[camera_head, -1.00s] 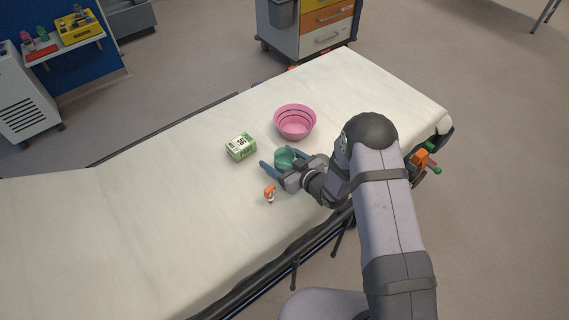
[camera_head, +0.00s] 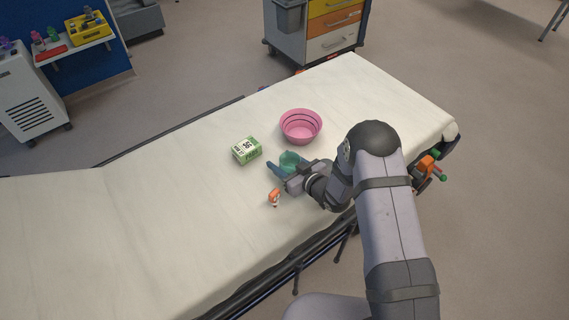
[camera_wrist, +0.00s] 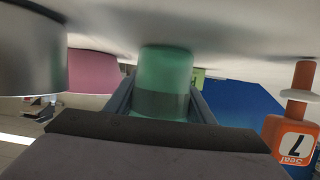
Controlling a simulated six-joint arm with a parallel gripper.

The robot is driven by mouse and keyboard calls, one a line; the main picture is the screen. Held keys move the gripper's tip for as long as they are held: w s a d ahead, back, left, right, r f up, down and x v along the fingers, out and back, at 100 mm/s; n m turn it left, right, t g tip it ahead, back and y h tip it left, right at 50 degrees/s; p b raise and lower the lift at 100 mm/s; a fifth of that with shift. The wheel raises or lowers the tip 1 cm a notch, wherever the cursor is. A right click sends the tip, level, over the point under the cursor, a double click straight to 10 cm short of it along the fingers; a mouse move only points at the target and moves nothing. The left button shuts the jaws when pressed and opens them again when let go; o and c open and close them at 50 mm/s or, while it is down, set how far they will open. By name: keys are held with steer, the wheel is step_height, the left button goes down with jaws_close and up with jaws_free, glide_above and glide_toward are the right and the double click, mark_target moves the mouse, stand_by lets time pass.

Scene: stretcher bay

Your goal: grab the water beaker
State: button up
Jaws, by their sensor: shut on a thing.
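The water beaker (camera_head: 291,158) is a small translucent teal-green cup on the white stretcher sheet (camera_head: 130,215). My gripper (camera_head: 288,165) is shut on it, with one finger on each side. In the wrist view the beaker (camera_wrist: 165,72) fills the space between the two dark fingers (camera_wrist: 162,98). That view is upside down, with the sheet along its top. I cannot tell whether the beaker's base is clear of the sheet. My gripper's body hides the beaker's near side in the head view.
A pink bowl (camera_head: 301,127) stands behind the beaker, and a green-and-white box (camera_head: 247,151) lies to its left. A small orange-and-white bottle (camera_head: 274,197) is close by in front. A grey metallic round thing (camera_wrist: 28,55) shows only in the wrist view. The sheet's left part is bare.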

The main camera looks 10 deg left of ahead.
steer(key=shift+r, duration=0.2)
step_height(320, 180, up, 9)
steer(key=shift+r, duration=0.2)
stand_by(0.9)
